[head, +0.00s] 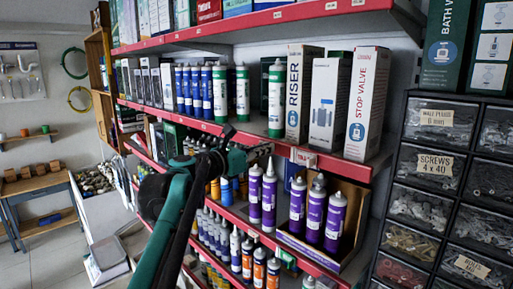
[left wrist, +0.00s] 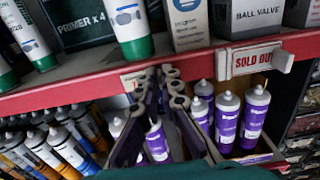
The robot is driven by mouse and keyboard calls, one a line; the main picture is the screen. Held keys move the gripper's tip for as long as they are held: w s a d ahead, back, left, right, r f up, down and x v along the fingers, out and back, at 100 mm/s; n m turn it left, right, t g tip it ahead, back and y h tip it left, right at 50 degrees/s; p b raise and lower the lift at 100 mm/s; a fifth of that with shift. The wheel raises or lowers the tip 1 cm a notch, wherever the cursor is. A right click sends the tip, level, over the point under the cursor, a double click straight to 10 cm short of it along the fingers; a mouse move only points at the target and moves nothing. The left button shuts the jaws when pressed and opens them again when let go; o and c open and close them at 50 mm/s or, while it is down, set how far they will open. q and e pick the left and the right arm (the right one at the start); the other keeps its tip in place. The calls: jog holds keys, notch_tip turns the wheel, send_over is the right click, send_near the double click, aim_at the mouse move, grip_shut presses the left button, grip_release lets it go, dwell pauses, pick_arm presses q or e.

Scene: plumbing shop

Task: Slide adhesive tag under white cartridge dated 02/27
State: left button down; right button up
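White cartridges with green caps stand on the upper shelf. One (head: 276,98) is above my left gripper (head: 262,152), and in the left wrist view a white cartridge (left wrist: 131,30) stands just behind the shelf edge. I cannot read a date on any of them. A small pale tag (left wrist: 133,80) is on the red shelf edge below that cartridge, just left of my left fingertips (left wrist: 162,75). I cannot tell if this is the adhesive tag. The fingers look close together at the shelf edge; I see nothing clearly between their tips. My right gripper is out of view.
A SOLD OUT sign (left wrist: 258,60) juts from the shelf edge at right. Purple cartridges stand below, some in an open box (head: 352,222). Riser (head: 303,92) and stop valve (head: 367,103) boxes fill the upper shelf's right end. Drawers (head: 445,175) stand farther right.

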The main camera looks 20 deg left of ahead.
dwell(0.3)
pick_arm(q)
jog(key=c, duration=1.7)
grip_release()
jog(key=shift+s, duration=0.1)
jog(key=v, duration=1.2)
